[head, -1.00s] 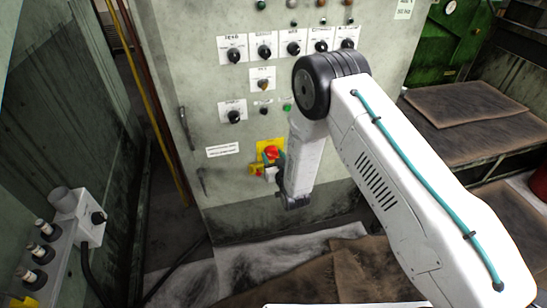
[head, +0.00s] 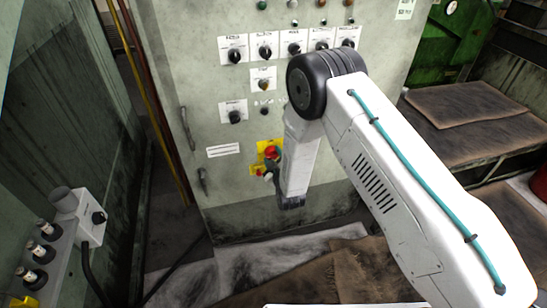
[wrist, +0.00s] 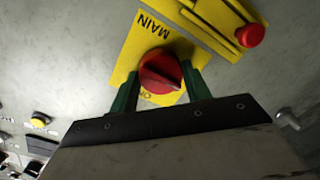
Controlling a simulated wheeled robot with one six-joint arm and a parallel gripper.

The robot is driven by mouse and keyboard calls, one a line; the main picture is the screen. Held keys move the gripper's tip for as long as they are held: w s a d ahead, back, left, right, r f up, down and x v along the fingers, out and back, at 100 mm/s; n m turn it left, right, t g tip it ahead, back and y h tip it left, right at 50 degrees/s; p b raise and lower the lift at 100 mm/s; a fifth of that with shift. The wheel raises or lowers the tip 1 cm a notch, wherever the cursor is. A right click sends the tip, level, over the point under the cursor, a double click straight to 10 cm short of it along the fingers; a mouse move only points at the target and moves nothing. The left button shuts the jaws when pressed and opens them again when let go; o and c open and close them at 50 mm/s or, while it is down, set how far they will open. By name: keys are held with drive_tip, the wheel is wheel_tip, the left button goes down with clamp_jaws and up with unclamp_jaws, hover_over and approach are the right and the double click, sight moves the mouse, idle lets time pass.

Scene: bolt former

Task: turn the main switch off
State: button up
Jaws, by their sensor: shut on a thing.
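The main switch (wrist: 161,71) is a red rotary knob on a yellow plate (wrist: 128,60) marked MAIN, upside down in the wrist view. Its ridge slants down to the right. A few letters below the knob are partly covered. My gripper (wrist: 163,84) has its green fingers on either side of the knob, shut on it. In the head view the red knob (head: 270,152) shows on the grey cabinet, left of my forearm. My wrist hides part of the yellow plate there, and the fingers are hard to make out.
A red push button (wrist: 250,35) on a yellow box sits close beside the main switch. Rows of black selector knobs (head: 235,56) are above on the cabinet (head: 225,190). A grey post with a switch box (head: 92,218) stands at left. Brown mats (head: 470,110) lie at right.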

drive_tip(key=shift+n, duration=0.3)
drive_tip(key=o, duration=1)
drive_tip(key=shift+c, duration=0.2)
drive_tip(key=v, duration=0.7)
drive_tip(key=shift+s, duration=0.4)
drive_tip(key=shift+d, duration=0.1)
